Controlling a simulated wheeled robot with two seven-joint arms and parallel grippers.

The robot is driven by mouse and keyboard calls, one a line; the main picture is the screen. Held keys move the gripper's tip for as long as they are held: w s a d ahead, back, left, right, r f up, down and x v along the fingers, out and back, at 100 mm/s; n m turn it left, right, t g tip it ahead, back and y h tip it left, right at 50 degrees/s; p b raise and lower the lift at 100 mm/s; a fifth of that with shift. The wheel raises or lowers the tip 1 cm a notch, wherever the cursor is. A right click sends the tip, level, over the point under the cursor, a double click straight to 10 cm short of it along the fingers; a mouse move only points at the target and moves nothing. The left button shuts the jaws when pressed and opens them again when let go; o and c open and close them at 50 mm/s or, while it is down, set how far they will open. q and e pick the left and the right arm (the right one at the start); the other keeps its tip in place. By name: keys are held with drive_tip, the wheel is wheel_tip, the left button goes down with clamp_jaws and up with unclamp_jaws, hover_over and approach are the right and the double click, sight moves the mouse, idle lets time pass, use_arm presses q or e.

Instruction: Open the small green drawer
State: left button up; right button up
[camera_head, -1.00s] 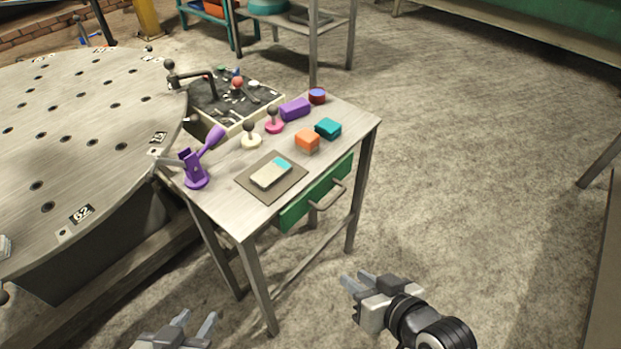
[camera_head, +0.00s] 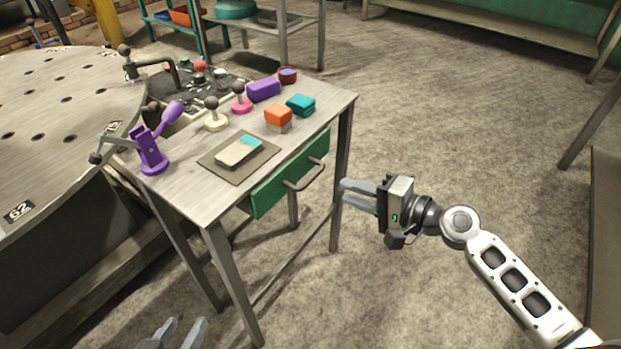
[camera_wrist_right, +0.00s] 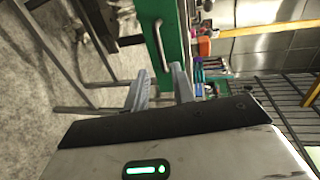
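The small green drawer (camera_head: 267,192) sits under the top of a small metal table (camera_head: 180,187), its front facing right. It looks closed. A grey bar handle (camera_head: 304,177) stands out from its front. My right gripper (camera_head: 343,194) is open and empty, to the right of the handle and apart from it. In the right wrist view the drawer front (camera_wrist_right: 174,40) and the handle (camera_wrist_right: 160,45) lie just beyond the open fingers (camera_wrist_right: 158,82). My left gripper (camera_head: 178,328) shows only its fingertips at the bottom edge; they are apart, with nothing between them.
On the tabletop are a purple holder (camera_head: 152,155), a mat (camera_head: 212,160) with a box, knobbed pieces, and orange (camera_head: 278,114), teal (camera_head: 301,104) and purple (camera_head: 263,89) blocks. A round perforated table (camera_head: 60,100) stands left. Floor right of the drawer is open.

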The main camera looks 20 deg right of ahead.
sight(312, 181)
drive_tip(key=x, duration=1)
drive_tip(key=shift+w+a+f, duration=0.1)
drive_tip(key=shift+w+a, duration=0.15)
clamp_jaws()
drive_tip(key=shift+s, duration=0.1)
